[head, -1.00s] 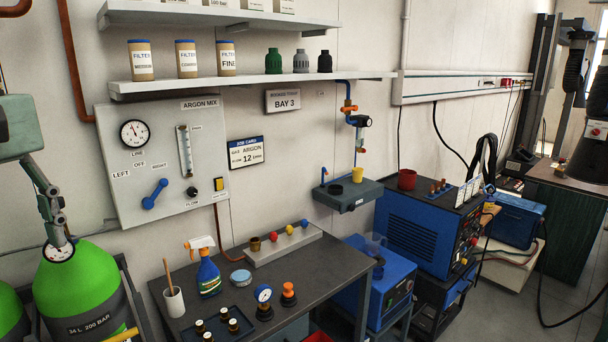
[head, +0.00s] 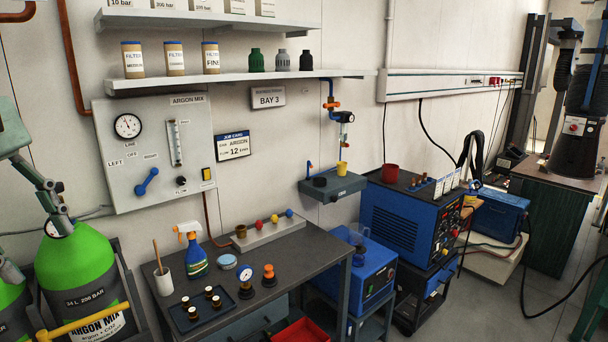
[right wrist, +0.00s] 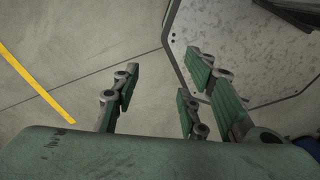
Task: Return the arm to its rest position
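My left gripper (head: 42,192) is at the left edge of the head view, in front of the green gas cylinder (head: 75,262). Its jointed fingers are partly cut off by the frame, so its opening does not show fully. I cannot tell whether a finger touches the cylinder's gauge (head: 58,228). My right gripper (right wrist: 165,95) shows in the right wrist view with its fingers spread wide and nothing between them. It is above the grey floor, beside a pale speckled plate with a dark edge (right wrist: 245,45). The right gripper is not in the head view.
A dark workbench (head: 290,262) carries a spray bottle (head: 194,250), a tray of small parts (head: 180,316) and regulators. The argon panel (head: 150,185) is on the wall. Blue welding machines (head: 405,225) stand to the right. A yellow floor line (right wrist: 35,85) crosses open floor.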

